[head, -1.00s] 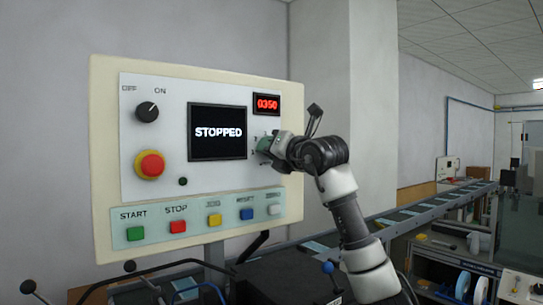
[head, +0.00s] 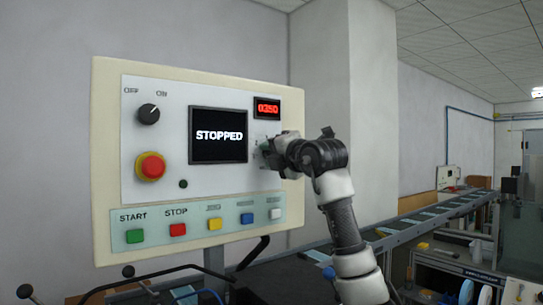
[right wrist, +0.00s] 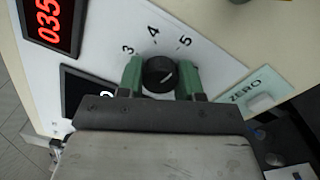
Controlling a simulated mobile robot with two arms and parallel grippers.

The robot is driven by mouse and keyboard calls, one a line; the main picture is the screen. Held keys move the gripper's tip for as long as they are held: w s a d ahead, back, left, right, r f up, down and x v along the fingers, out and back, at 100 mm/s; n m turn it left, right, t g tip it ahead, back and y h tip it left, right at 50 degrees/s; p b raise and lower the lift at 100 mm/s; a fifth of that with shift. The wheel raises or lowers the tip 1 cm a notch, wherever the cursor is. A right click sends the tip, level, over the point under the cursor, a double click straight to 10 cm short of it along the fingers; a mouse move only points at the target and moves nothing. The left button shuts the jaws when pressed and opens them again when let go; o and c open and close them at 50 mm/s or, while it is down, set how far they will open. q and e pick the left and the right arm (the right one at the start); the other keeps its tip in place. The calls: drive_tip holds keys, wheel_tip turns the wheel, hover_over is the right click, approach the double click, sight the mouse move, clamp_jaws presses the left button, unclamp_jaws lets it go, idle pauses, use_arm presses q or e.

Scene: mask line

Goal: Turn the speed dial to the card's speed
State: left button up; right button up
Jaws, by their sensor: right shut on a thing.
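The speed dial is a black knob (right wrist: 160,74) with a white mark, on the white panel face in the right wrist view. The numbers 3, 4 and 5 show around it; the mark slants up toward the 5 side. My right gripper (right wrist: 161,78) is shut on the knob, a green finger on either side. In the head view the right gripper (head: 270,152) hides most of the dial. The red readout (head: 267,107) shows 0350. The screen (head: 218,134) reads STOPPED. I cannot make out a speed card. My left gripper is not in view.
An OFF/ON switch (head: 148,114) and a red emergency button (head: 150,167) sit at the panel's left. A row of START, STOP and other buttons (head: 178,230) runs along the bottom. A conveyor (head: 430,217) extends behind to the right.

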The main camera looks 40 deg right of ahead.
drive_tip(key=shift+s+r, duration=0.1)
drive_tip(key=o, duration=0.9)
drive_tip(key=shift+d, duration=0.1)
drive_tip(key=s+b, duration=0.1)
drive_tip(key=s, duration=0.2)
drive_tip(key=s+b, duration=0.2)
drive_tip(key=s, duration=0.2)
drive_tip(key=s+a+b, duration=0.1)
drive_tip(key=s, duration=0.3)
drive_tip(key=shift+a+f, duration=0.1)
drive_tip(key=shift+f, duration=0.15)
drive_tip(key=shift+w, duration=0.1)
